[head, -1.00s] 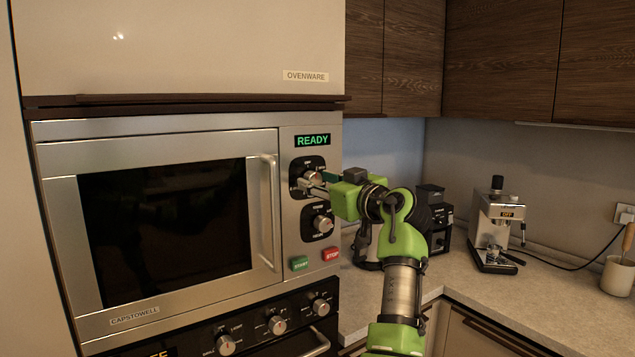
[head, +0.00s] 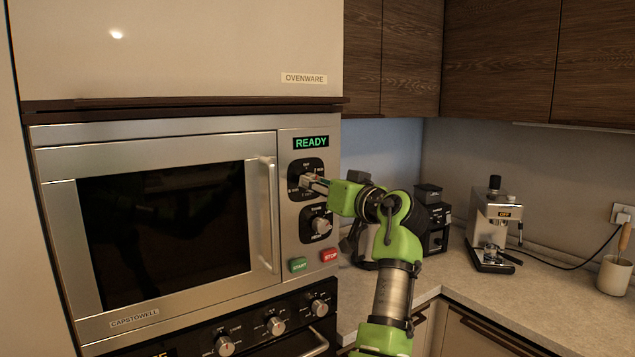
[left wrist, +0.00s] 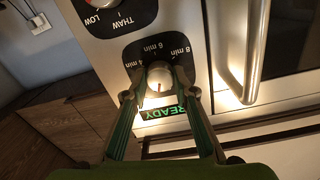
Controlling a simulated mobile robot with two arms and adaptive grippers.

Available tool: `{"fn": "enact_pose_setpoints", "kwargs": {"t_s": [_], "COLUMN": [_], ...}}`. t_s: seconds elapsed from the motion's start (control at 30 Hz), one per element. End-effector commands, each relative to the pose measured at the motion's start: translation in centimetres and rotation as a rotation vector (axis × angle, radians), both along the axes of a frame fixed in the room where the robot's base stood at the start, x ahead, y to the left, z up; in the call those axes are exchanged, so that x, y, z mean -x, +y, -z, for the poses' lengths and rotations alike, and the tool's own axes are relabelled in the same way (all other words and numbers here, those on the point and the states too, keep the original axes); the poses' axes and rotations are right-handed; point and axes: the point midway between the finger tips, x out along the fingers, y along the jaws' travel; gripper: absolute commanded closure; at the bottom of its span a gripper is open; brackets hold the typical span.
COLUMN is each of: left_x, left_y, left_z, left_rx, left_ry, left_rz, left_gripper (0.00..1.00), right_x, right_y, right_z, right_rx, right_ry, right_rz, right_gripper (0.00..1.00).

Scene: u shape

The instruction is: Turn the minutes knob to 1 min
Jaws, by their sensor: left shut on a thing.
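The minutes knob (head: 305,181) is the upper knob on the microwave's control panel, just under the green READY display (head: 311,143). My left gripper (head: 317,184) reaches it from the right and is shut on it. In the left wrist view, which is turned upside down, the two fingers (left wrist: 160,88) sit on either side of the silver knob (left wrist: 160,76). The labels 4 min, 6 min and 8 min show around it there. The knob's exact setting is hard to read. My right gripper is not in view.
The lower knob (head: 318,224) sits close below, above the green START (head: 298,265) and red STOP (head: 330,255) buttons. The door handle (head: 268,213) stands out to the left. A coffee machine (head: 493,230) stands on the counter at the right.

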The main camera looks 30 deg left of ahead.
Motion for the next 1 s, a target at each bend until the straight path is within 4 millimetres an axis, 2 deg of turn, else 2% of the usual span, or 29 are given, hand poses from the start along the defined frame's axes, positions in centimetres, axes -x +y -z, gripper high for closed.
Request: {"fn": "enact_pose_setpoints", "kwargs": {"t_s": [0.3,0.83,0.87,0.9,1.0], "left_x": [0.05,0.07,0.07,0.07,0.06], "left_y": [0.11,0.10,0.10,0.10,0.07], "left_z": [-0.30,-0.40,-0.39,-0.37,-0.29], "left_rx": [-0.055,-0.068,-0.067,-0.066,-0.065], "left_ry": [0.120,0.143,0.143,0.142,0.144], "left_rz": [-0.002,-0.001,-0.001,-0.001,-0.001], "left_gripper": [0.96,0.96,0.67,0.57,0.57], "right_x": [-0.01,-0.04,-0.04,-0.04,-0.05], "right_y": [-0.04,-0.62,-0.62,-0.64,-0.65], "right_z": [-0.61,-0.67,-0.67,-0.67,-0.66], "right_rx": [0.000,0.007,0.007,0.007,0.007], "right_ry": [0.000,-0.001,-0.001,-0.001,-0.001], "right_rz": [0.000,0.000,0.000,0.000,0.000], "right_gripper": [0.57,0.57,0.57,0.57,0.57]}}
